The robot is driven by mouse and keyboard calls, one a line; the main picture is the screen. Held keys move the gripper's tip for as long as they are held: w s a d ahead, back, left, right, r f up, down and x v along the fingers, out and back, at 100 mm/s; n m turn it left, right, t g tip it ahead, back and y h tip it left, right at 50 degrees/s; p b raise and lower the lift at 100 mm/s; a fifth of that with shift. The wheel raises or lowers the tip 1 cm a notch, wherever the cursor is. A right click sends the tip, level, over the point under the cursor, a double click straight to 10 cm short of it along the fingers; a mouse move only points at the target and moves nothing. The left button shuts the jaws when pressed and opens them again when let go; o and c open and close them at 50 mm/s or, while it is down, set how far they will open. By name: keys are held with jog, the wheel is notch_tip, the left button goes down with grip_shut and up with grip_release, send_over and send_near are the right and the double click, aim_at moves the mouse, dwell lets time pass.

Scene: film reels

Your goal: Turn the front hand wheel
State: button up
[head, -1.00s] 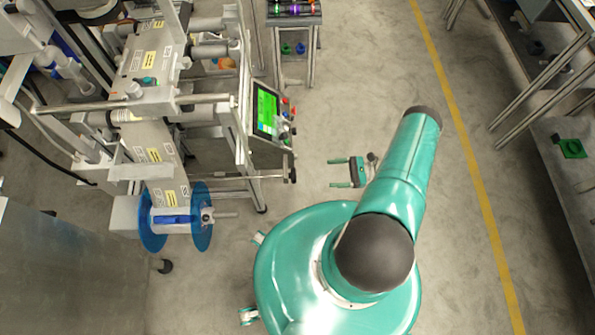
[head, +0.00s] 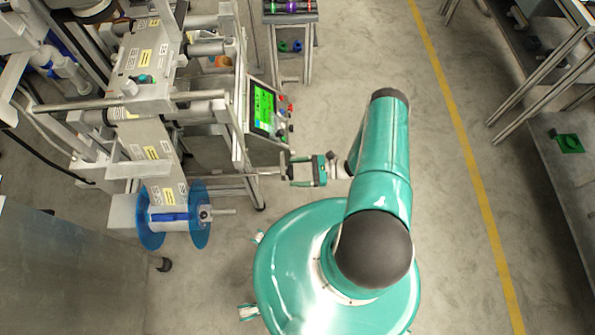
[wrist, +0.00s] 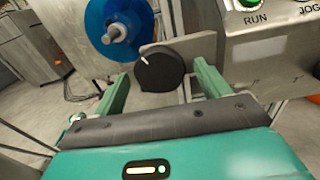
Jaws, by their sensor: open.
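The front hand wheel (wrist: 158,68) is a round black wheel with a white mark, in front of a grey bracket in the wrist view. It also shows edge-on in the head view (head: 284,165), at the front end of the machine's shaft. My gripper (head: 293,171) is open at the wheel. In the wrist view its two green fingers (wrist: 162,78) stand left and right of the wheel, with gaps on both sides. Nothing is held. I cannot tell how far the fingertips reach along the wheel's rim.
A control panel with a green screen (head: 263,108) and buttons is just above the wheel. A blue-flanged reel (head: 199,228) with a protruding spindle is to its left. A small table (head: 291,14) stands behind. The floor to the right, beside the yellow line (head: 462,150), is clear.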

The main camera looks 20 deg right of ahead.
jog(key=shift+c, duration=0.2)
jog(key=c, duration=0.9)
jog(key=shift+n, duration=0.5)
jog(key=shift+w+r+n, duration=0.1)
jog(key=shift+n, duration=7.3)
